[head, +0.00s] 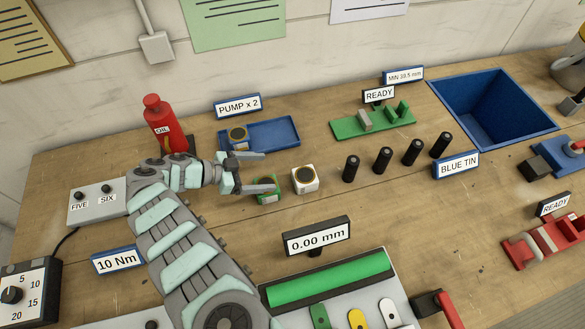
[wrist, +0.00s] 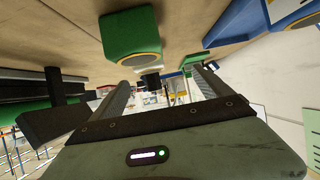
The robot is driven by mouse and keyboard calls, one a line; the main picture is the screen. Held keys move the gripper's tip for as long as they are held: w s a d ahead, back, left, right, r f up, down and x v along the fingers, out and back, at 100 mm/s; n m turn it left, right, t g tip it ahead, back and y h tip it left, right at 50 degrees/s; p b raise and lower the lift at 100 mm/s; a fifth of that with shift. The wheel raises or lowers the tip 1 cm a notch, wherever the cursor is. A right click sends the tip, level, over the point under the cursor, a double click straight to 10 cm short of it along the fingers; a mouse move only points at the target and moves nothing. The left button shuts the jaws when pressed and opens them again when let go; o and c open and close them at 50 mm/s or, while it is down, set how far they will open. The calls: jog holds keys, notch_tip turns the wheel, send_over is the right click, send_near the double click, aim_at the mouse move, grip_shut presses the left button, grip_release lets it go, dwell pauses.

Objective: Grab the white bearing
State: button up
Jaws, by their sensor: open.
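The white bearing (head: 305,179) is a white block with a dark, gold-rimmed round face. It stands on the wooden bench in the head view, just right of my gripper (head: 269,171). My gripper is open, its fingers pointing right toward the white bearing and apart from it. A similar green bearing (head: 267,194) sits at the lower finger, which partly covers it; I cannot tell whether they touch. The green bearing also shows at the top of the wrist view (wrist: 130,36). I cannot make out the white bearing clearly in the wrist view.
A blue tray (head: 280,132) holds another bearing (head: 238,139) behind my gripper. Several black pegs (head: 383,160) stand to the right, before a green fixture (head: 345,128). A red oil bottle (head: 158,115) is at back left. A 0.00 mm gauge sign (head: 316,237) stands in front.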

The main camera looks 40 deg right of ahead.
aim_at(301, 176)
jog(key=shift+s+d+g+h, duration=0.2)
jog(key=shift+s+d+g, duration=0.05)
jog(key=shift+s, duration=0.3)
jog(key=shift+s+d+g+h, duration=0.2)
jog(key=shift+s+d+g, duration=0.05)
jog(key=shift+s, duration=0.3)
jog(key=x, duration=0.5)
jog(key=shift+s+d, duration=0.15)
jog(key=shift+s, duration=0.05)
jog(key=x, duration=0.5)
jog(key=shift+s+f, duration=0.25)
jog(key=shift+f, duration=0.1)
jog(key=shift+w, duration=0.1)
jog(key=c, duration=1.9)
jog(key=shift+r, duration=0.1)
